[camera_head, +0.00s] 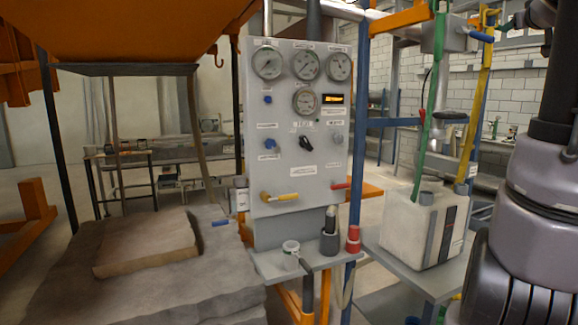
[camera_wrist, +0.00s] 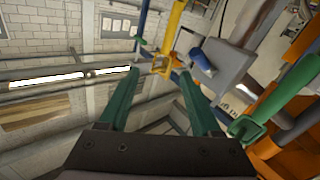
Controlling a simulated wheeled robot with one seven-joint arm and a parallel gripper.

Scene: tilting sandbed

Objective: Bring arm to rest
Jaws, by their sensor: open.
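My arm (camera_head: 540,190) stands along the right edge of the head view, with its dark and grey links close to the camera. My gripper is outside the head view. In the wrist view my gripper (camera_wrist: 158,98) shows two green fingers set wide apart, with nothing between them. Beyond the fingers are a brick wall, pipes and a yellow hooked part, all apart from the fingers.
A white canister (camera_head: 425,228) stands on a side table at right. Stone slabs (camera_head: 150,243) lie at left under an orange frame.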

